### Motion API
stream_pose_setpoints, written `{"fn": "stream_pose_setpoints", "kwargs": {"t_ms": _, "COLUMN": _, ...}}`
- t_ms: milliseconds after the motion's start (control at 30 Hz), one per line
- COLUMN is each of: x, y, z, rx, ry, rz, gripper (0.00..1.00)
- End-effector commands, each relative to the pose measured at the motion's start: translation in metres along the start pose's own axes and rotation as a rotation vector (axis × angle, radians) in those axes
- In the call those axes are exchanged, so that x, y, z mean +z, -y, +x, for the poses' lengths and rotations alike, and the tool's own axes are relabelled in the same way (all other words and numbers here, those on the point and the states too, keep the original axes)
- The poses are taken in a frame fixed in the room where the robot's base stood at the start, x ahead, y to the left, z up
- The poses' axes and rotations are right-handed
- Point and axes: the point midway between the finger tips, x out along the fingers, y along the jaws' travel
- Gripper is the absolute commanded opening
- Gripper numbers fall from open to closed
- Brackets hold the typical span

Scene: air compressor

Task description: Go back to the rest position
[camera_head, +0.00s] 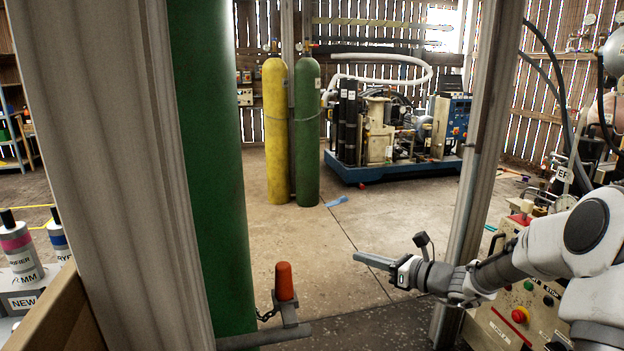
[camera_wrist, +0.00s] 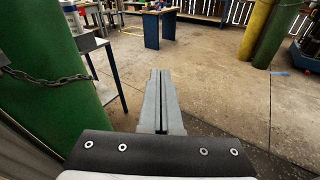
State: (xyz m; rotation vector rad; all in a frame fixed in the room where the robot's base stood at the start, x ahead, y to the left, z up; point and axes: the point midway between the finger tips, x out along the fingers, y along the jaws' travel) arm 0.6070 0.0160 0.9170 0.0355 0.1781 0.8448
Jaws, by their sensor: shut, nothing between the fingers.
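My gripper (camera_head: 373,259) is at the end of my arm, which reaches in from the right in the head view. Its fingers point left and hang in free air over the concrete floor. In the wrist view my gripper (camera_wrist: 159,84) shows its two long grey fingers side by side, shut with nothing between them. It touches nothing that I can see.
A large green cylinder (camera_head: 213,180) and an orange-capped fitting (camera_head: 285,282) stand left of my gripper. A metal post (camera_head: 478,150) and a control panel (camera_head: 510,310) are near my arm. Yellow (camera_head: 276,130) and green cylinders (camera_head: 307,135) and the compressor (camera_head: 395,130) stand farther back.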

Motion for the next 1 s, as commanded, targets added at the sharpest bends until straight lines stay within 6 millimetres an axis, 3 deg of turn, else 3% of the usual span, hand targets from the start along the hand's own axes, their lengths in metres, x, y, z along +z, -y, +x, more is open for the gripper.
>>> {"fn": "stream_pose_setpoints", "kwargs": {"t_ms": 33, "x": 0.007, "y": -0.025, "z": 0.004, "rx": 0.057, "ry": -0.057, "rz": -0.104, "gripper": 0.00}}
{"fn": "stream_pose_setpoints", "kwargs": {"t_ms": 200, "x": 0.011, "y": -0.099, "z": 0.000, "rx": 0.248, "ry": -0.238, "rz": -0.453, "gripper": 0.00}}
{"fn": "stream_pose_setpoints", "kwargs": {"t_ms": 367, "x": 0.012, "y": -0.154, "z": -0.019, "rx": 0.419, "ry": -0.388, "rz": -0.782, "gripper": 0.00}}
{"fn": "stream_pose_setpoints", "kwargs": {"t_ms": 500, "x": 0.011, "y": -0.191, "z": -0.046, "rx": 0.560, "ry": -0.506, "rz": -1.065, "gripper": 0.00}}
{"fn": "stream_pose_setpoints", "kwargs": {"t_ms": 700, "x": 0.015, "y": -0.226, "z": -0.093, "rx": 0.747, "ry": -0.657, "rz": -1.461, "gripper": 0.00}}
{"fn": "stream_pose_setpoints", "kwargs": {"t_ms": 1000, "x": 0.029, "y": -0.251, "z": -0.173, "rx": 0.980, "ry": -0.862, "rz": -2.008, "gripper": 0.00}}
